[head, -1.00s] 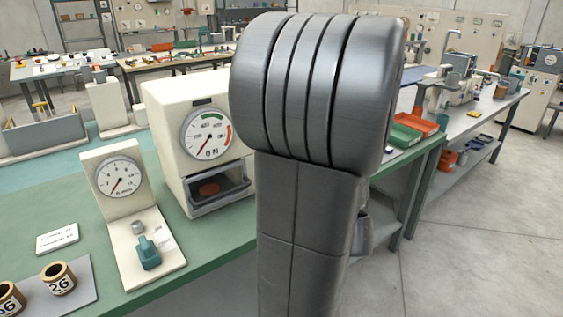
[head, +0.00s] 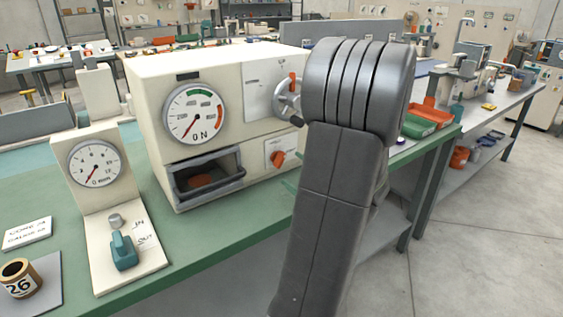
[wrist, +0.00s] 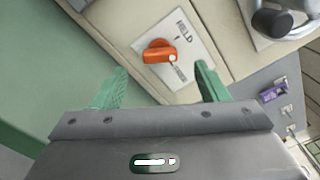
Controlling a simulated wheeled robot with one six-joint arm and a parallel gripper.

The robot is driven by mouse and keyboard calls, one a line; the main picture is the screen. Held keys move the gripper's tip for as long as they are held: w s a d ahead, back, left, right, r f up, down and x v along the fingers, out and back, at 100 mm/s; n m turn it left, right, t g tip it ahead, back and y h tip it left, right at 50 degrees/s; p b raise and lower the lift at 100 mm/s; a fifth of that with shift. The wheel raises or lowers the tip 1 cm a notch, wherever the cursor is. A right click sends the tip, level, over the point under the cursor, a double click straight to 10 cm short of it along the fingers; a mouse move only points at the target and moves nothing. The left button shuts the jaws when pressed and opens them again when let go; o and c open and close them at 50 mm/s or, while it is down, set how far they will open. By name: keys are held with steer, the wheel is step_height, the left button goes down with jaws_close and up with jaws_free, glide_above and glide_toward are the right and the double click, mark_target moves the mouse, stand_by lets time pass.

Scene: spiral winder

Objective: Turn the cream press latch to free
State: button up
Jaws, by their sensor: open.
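The cream press (head: 225,75) stands on the green bench with its gauge, a dark open-fronted drawer and a grey crank on its front. Its latch, an orange knob (head: 277,158), sits on a white plate at the lower right of the front. In the head view my arm hides most of the gripper.
The grey crank (wrist: 272,20) juts out close to the right of the latch. A cream gauge stand (head: 95,160) with a teal lever is left of the press. Red and green trays (head: 420,127) lie right of my arm. Open floor lies at the right.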

mark_target(281, 161)
steer(key=x, duration=0.6)
steer(key=shift+w+a, duration=0.25)
steer(key=shift+w, duration=0.05)
steer(key=c, duration=1)
